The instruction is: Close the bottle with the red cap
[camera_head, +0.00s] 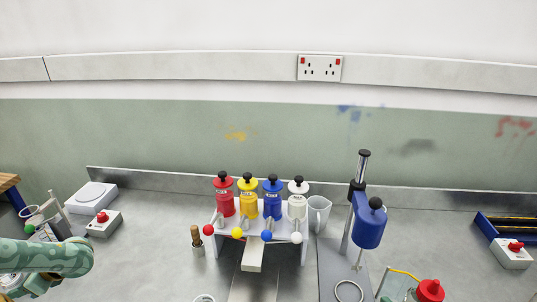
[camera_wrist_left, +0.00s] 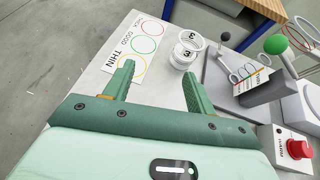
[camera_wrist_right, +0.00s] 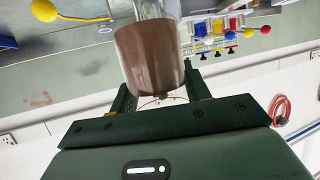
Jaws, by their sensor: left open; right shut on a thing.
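A clear container with brown contents (camera_wrist_right: 150,55) is between the fingers of my right gripper (camera_wrist_right: 155,95), which is shut on it. It fills the upper middle of the right wrist view; I cannot tell whether it is the bottle. A red rounded thing (camera_head: 430,289) shows at the bottom right of the head view. I cannot tell whether it is the red cap. My left gripper (camera_wrist_left: 157,85) is open and empty, with pale cups (camera_wrist_left: 187,50) beyond its fingers. In the head view my left arm enters at the left; its fingertips cannot be made out.
A white rack (camera_head: 280,229) holds red, yellow, blue and white bottles. A mug (camera_head: 318,213) and a blue stand (camera_head: 370,226) are to its right. The grey counter between rack and left box is mostly clear.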

